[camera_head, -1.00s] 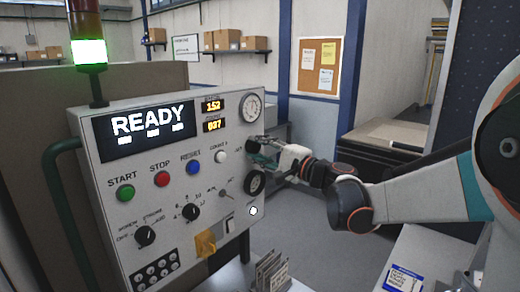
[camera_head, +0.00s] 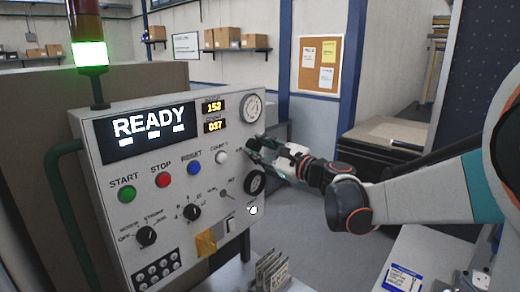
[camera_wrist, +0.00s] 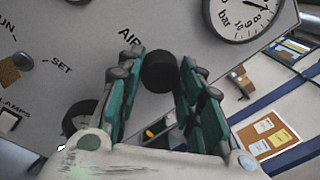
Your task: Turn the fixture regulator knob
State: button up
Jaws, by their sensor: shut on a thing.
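The black regulator knob (camera_wrist: 159,73) sticks out of the grey machine panel beside the "AIR" label, below the pressure gauge (camera_wrist: 245,14). In the wrist view it sits between the green finger pads near the tips. My gripper (camera_wrist: 162,64) is shut on this knob. In the head view my gripper (camera_head: 255,150) reaches the panel's right edge from the right, under the gauge (camera_head: 251,108). The knob is mostly hidden by the fingers there, and any mark showing its turn angle cannot be made out.
A black round part (camera_head: 255,183) sits just below my gripper on the panel. Coloured push buttons (camera_head: 163,180) and a selector knob (camera_head: 192,212) are to the left. The display (camera_head: 147,127) reads READY. Metal plates (camera_head: 272,270) stand below. Open floor lies to the right.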

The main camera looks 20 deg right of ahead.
jog(key=shift+m, duration=0.3)
jog(key=o, duration=1.1)
jog(key=v, duration=0.7)
jog(key=shift+s+d, duration=0.1)
jog(key=shift+s, duration=0.1)
